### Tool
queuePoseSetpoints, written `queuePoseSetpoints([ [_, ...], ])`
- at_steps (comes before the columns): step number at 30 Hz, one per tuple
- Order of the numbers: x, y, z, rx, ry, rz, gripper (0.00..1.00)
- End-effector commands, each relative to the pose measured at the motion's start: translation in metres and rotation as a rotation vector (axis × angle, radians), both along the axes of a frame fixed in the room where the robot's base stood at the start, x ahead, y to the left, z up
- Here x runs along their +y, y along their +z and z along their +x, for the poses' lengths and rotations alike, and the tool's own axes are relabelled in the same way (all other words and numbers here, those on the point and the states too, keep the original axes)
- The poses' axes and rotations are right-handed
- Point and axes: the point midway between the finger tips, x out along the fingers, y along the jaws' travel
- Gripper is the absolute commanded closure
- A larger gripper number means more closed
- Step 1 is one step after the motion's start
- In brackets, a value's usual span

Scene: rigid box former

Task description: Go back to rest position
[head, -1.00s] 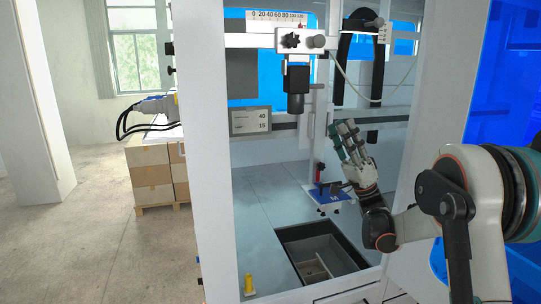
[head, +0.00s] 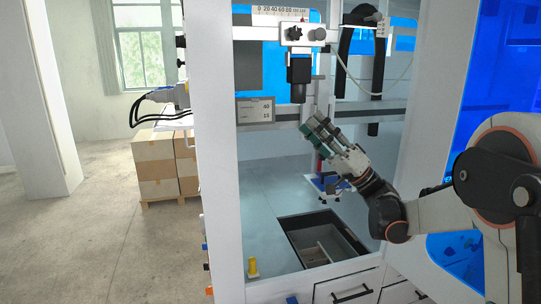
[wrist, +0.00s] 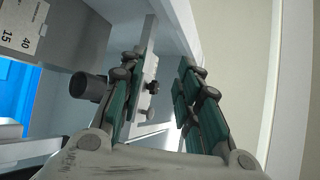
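My gripper (head: 322,130) is raised inside the open front of the white box-forming machine (head: 216,150), in the head view. It points up and to the left, below and right of the black cylindrical head (head: 299,78). In the wrist view, the green-padded fingers of my gripper (wrist: 158,88) stand apart with nothing between them. The gripper is open and empty. My forearm comes in from the right of the head view.
A sunken bin (head: 350,240) is in the machine floor, with a blue fixture (head: 328,190) behind it. A yellow knob (head: 253,267) stands at the front left. Drawers (head: 345,291) are below. Stacked boxes (head: 155,165) stand left; the floor there (head: 100,235) is clear.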

Motion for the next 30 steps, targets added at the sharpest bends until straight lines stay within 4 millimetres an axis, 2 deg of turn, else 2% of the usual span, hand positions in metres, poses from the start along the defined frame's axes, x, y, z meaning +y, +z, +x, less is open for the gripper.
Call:
queuePoseSetpoints([
  [4,0.035,-0.015,-0.019,0.098,0.024,-0.152,0.69],
  [7,0.061,-0.034,-0.037,0.189,0.035,-0.292,0.69],
  [12,0.090,-0.081,-0.075,0.348,0.022,-0.536,0.69],
  [15,0.097,-0.113,-0.100,0.438,-0.004,-0.674,0.69],
  [19,0.096,-0.158,-0.134,0.545,-0.057,-0.850,0.69],
  [23,0.083,-0.203,-0.169,0.642,-0.135,-1.017,0.69],
  [26,0.067,-0.238,-0.196,0.706,-0.208,-1.140,0.69],
  [30,0.035,-0.283,-0.233,0.777,-0.332,-1.303,0.69],
])
